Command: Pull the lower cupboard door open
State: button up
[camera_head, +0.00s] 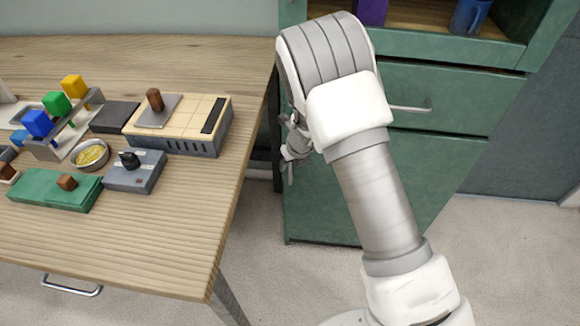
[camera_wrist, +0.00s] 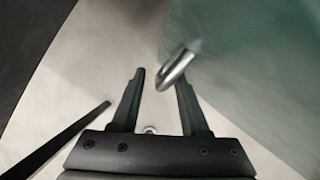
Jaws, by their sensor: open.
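The green lower cupboard door (camera_head: 445,175) is below the drawer in the head view and looks shut, though my arm hides much of it. Its face fills the right of the wrist view (camera_wrist: 265,75). A metal bar handle (camera_wrist: 177,70) stands near that face, between my fingertips in the picture and partly over the right finger. My gripper (camera_wrist: 160,82) is open; I cannot tell whether it touches the handle. In the head view my gripper (camera_head: 293,148) is mostly hidden behind my arm, at the cupboard's left side.
A drawer (camera_head: 455,95) with a metal handle (camera_head: 410,107) is above the door, under an open shelf holding a blue mug (camera_head: 470,16). A wooden table (camera_head: 130,245) with several blocks and boxes stands close on the left. The floor (camera_head: 510,255) at right is clear.

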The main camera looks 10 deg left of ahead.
jog(key=shift+f, duration=0.2)
grip_shut()
dwell(1.4)
